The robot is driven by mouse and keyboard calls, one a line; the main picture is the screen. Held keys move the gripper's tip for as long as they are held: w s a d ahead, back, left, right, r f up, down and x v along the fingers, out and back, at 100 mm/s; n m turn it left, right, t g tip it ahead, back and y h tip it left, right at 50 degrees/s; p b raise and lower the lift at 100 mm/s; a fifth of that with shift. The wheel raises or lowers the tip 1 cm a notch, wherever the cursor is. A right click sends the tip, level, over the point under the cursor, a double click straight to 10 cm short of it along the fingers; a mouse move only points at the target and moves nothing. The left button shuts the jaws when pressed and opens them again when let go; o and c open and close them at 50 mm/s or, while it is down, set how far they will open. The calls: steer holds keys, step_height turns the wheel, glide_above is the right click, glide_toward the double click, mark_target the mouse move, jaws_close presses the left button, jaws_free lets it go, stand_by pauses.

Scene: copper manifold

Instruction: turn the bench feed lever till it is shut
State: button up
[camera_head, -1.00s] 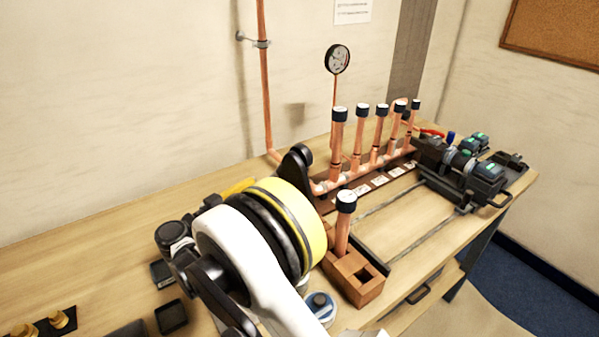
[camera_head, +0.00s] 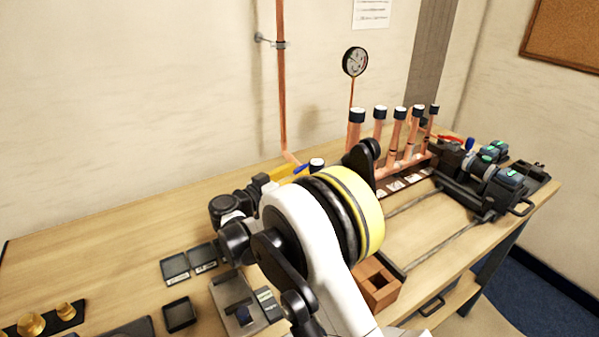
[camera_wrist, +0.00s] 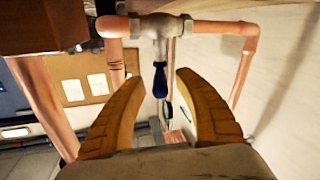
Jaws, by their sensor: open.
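The bench feed lever (camera_wrist: 160,80) is a short blue handle hanging from a metal valve body (camera_wrist: 160,27) on a copper pipe in the wrist view. My gripper (camera_wrist: 159,76) is open, its two yellow fingers on either side of the handle, with gaps showing. I cannot tell whether the handle lies fully between the fingertips in depth. In the head view my gripper (camera_head: 285,173) is mostly hidden behind my arm, and a small blue tip (camera_head: 301,168) beside it seems to be the lever.
Several capped copper risers (camera_head: 398,130) stand on the manifold behind my arm, with a gauge (camera_head: 355,62) above. A brown block (camera_head: 376,283) is close to my arm. A black fixture (camera_head: 480,175) is at right. Small trays (camera_head: 188,263) lie at left; the back left bench is clear.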

jaws_close()
steer(key=m+g+h, duration=0.1)
steer(key=w+a+m+g+h, duration=0.1)
steer(key=m+g+h, duration=0.1)
steer(key=g, duration=0.1)
steer(key=shift+w+a+m, duration=0.15)
steer(key=shift+w+m, duration=0.1)
steer(key=shift+m, duration=0.05)
steer(key=shift+r, duration=0.1)
jaws_free()
steer(key=shift+w+a, duration=0.1)
steer(key=v, duration=1.2)
steer(key=shift+f, duration=0.25)
